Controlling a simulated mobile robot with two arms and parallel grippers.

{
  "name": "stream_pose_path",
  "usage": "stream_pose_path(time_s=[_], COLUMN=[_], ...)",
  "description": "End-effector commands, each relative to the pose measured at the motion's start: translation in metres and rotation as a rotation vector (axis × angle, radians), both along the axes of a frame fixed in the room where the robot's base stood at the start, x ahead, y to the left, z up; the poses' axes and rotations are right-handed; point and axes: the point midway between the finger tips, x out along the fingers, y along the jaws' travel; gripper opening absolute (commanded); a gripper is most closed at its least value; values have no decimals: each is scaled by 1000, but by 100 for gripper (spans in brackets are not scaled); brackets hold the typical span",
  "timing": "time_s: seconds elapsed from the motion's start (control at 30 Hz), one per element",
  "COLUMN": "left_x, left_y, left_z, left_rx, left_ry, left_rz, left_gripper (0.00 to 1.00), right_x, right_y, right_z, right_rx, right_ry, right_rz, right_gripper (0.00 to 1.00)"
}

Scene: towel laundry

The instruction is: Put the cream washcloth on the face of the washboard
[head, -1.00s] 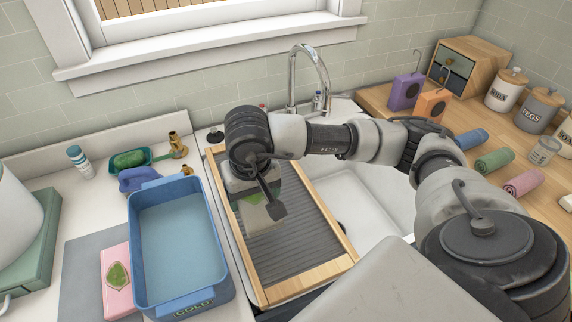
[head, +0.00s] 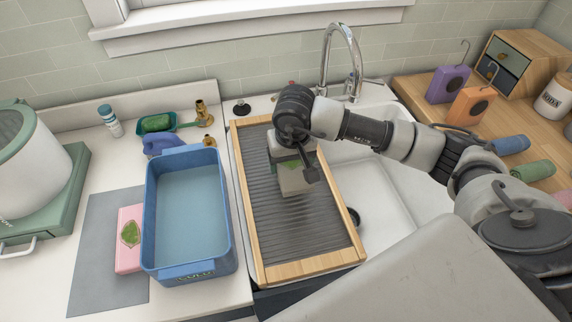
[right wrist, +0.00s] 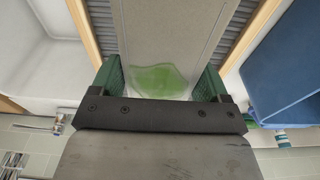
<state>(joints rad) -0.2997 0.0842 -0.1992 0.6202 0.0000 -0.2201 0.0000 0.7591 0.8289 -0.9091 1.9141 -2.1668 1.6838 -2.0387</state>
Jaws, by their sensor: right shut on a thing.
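The washboard (head: 276,225), a ribbed grey face in a light wooden frame, lies across the left part of the sink. My right gripper (head: 293,160) is over the middle of its face, shut on the cream washcloth (head: 297,182). In the right wrist view the washcloth (right wrist: 170,25) is a flat beige piece with a green stain, between the green fingers of the gripper (right wrist: 160,80). Ribs show on both sides of it. I cannot tell whether the cloth touches the face. My left gripper is not in view.
A blue tub (head: 158,215) stands close left of the washboard, with a pink item (head: 129,242) and a grey mat (head: 95,230) beside it. The white sink basin (head: 392,190) and faucet (head: 356,60) are right and behind.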

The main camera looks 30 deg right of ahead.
Motion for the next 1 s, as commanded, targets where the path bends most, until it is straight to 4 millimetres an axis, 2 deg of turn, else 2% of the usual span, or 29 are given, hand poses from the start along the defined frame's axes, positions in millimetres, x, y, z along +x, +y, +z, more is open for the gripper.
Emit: stream_pose_path(time_s=[0.17, 0.5, 0.9, 0.93, 1.0], left_x=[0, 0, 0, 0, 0], left_y=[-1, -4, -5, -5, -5], left_z=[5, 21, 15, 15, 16], left_rx=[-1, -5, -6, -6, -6], left_ry=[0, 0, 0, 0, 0], left_rz=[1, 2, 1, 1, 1], left_gripper=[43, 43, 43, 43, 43], right_x=[14, 14, 14, 14, 14], right_y=[5, 6, 5, 5, 5], right_z=[-8, -47, -54, -53, -52], right_rx=[0, -1, -1, -1, -1], right_ry=[-1, 1, -2, -2, -1], right_rz=[-1, 0, 1, 0, 0], right_gripper=[46, 46, 46, 78, 88])
